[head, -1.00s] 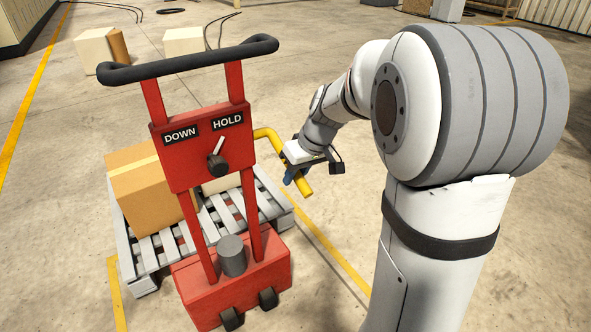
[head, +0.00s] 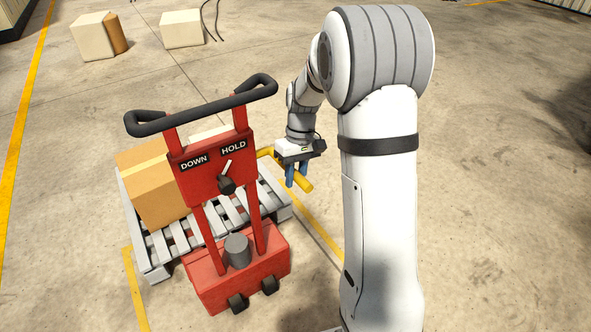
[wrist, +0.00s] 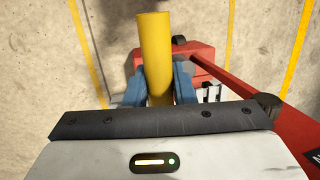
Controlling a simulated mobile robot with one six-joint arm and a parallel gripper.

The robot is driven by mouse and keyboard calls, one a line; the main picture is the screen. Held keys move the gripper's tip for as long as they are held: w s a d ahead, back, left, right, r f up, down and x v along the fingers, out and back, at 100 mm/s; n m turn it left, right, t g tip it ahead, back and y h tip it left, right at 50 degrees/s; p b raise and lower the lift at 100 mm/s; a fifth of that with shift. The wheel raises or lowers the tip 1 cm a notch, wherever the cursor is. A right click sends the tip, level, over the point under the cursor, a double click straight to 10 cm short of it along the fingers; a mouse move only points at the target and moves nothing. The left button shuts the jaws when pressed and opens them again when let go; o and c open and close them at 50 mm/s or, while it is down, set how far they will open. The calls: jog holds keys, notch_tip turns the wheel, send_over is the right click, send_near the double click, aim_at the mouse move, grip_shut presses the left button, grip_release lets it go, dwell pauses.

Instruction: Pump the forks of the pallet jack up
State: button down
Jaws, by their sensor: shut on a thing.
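The red pallet jack (head: 238,272) stands at the centre of the head view with its black handlebar on top. Its panel reads DOWN and HOLD, and the selector lever (head: 226,174) points up toward HOLD. A yellow pump lever (head: 304,183) sticks out to the right behind the panel. My gripper (head: 296,180) has its blue fingers on either side of this lever, shut on it. In the wrist view the yellow lever (wrist: 155,55) runs between the blue fingers. The forks are hidden under the pallet (head: 157,268).
A cardboard box (head: 160,190) and a paler box behind the panel sit on the grey slatted pallet. Yellow lines mark the floor. The floor at right is clear.

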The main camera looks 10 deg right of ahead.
jog(key=shift+r, duration=0.25)
dwell(0.3)
jog(key=c, duration=1.2)
grip_release()
jog(key=shift+c, duration=0.2)
jog(key=p+v, duration=0.1)
jog(key=v, duration=0.6)
jog(key=shift+w+r, duration=0.25)
jog(key=shift+r, duration=0.1)
jog(key=shift+c, duration=0.4)
